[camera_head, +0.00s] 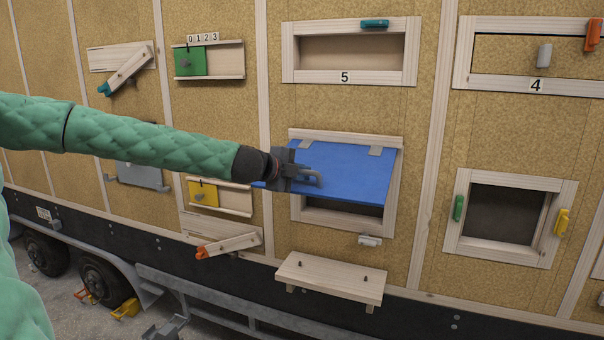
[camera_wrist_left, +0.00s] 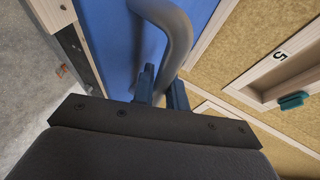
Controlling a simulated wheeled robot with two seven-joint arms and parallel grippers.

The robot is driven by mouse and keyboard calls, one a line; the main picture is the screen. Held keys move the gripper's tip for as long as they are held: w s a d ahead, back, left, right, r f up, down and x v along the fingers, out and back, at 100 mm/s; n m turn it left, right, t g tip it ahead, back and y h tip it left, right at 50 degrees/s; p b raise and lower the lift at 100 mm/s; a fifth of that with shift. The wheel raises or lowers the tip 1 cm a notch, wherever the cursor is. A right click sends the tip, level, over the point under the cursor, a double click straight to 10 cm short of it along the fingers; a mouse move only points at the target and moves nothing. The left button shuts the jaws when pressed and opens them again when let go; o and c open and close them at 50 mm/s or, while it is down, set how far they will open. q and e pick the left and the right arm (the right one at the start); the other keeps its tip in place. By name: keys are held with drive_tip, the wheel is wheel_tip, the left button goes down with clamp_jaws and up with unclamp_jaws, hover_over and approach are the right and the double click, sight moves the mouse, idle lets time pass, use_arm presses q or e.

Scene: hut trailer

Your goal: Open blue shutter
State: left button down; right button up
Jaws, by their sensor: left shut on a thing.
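The blue shutter (camera_head: 352,172) hangs from two hinges at its top edge in a wooden frame, below the opening marked 5. It is tilted outward, and a dark gap shows under its lower edge. My left gripper (camera_head: 308,178) is at the left part of the shutter, shut on its grey handle. In the left wrist view the curved handle (camera_wrist_left: 178,40) passes between the fingers (camera_wrist_left: 160,88), with the blue panel (camera_wrist_left: 110,40) behind it. My right gripper is not clearly seen.
A small wooden shelf (camera_head: 330,279) with pegs juts out below the shutter. A grey latch (camera_head: 369,240) sits under its frame. An open window (camera_head: 505,212) with green and yellow latches is to the right. A yellow sliding panel (camera_head: 203,193) is on the left, behind my arm.

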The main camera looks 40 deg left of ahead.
use_arm(q)
drive_tip(key=c, duration=1.7)
unclamp_jaws()
drive_tip(key=shift+s+r, duration=0.1)
drive_tip(key=shift+s, duration=0.2)
